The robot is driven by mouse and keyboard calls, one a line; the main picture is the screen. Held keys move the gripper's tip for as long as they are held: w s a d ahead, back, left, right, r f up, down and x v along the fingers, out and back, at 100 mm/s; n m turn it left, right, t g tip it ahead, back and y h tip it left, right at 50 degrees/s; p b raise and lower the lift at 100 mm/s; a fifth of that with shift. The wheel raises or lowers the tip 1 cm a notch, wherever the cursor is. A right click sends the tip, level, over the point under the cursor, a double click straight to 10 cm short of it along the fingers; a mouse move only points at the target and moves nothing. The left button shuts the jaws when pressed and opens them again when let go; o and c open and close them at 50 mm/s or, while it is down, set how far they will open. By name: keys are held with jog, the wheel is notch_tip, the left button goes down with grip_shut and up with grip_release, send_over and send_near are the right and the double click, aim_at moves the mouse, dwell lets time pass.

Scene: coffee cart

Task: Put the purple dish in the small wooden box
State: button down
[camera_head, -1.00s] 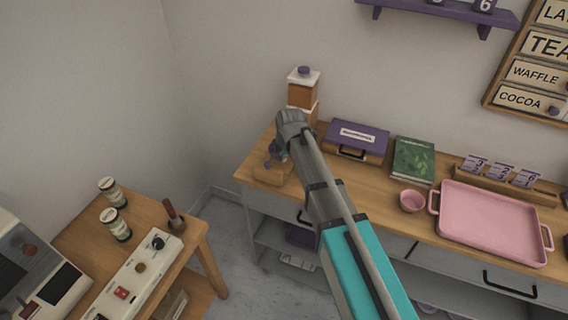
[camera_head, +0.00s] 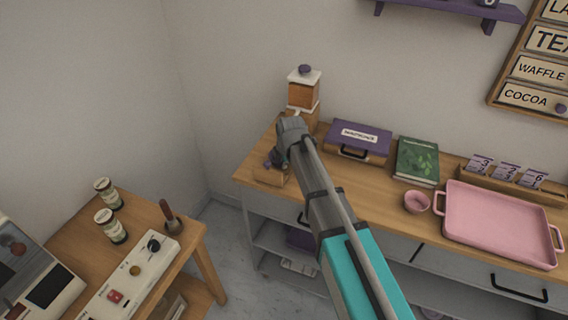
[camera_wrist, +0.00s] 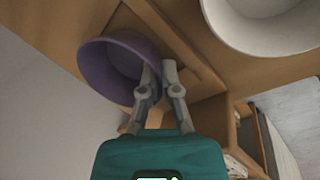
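The purple dish (camera_wrist: 108,68) is a round bowl, seen tilted in the wrist view. My gripper (camera_wrist: 158,74) is at its right rim, with the fingers close together and seemingly pinching the wall; the exact contact is hard to see. In the head view only a small purple part of the dish (camera_head: 267,163) shows beside my gripper (camera_head: 279,163). The small wooden box (camera_head: 268,177) stands at the left end of the counter, just below my gripper. The dish appears over or partly within its walls; how deep it sits I cannot tell.
A white bowl (camera_wrist: 268,22) is close by in the wrist view. A stacked canister (camera_head: 304,92), a purple-lidded case (camera_head: 358,139), a green book (camera_head: 417,161), a pink bowl (camera_head: 417,202) and a pink tray (camera_head: 500,225) stand along the counter. A side table (camera_head: 145,215) is at left.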

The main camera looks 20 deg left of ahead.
jog(key=c, duration=0.8)
grip_release()
jog(key=shift+r+p, duration=0.2)
jog(key=shift+p, duration=0.1)
jog(key=p+v, duration=1.1)
jog(key=v, duration=0.1)
dwell(0.6)
jog(key=s+d+m, duration=0.4)
jog(key=d+m, duration=0.4)
jog(key=d, duration=0.5)
jog(key=s+d+m+g+h, duration=0.1)
jog(key=s+d+m, duration=0.3)
jog(key=d+m, duration=0.5)
jog(key=s+d+m+g+h, duration=0.1)
jog(key=s+d+m, duration=0.3)
jog(key=d+m, duration=0.5)
jog(key=shift+d+f, duration=0.4)
jog(key=shift+d, duration=3.55)
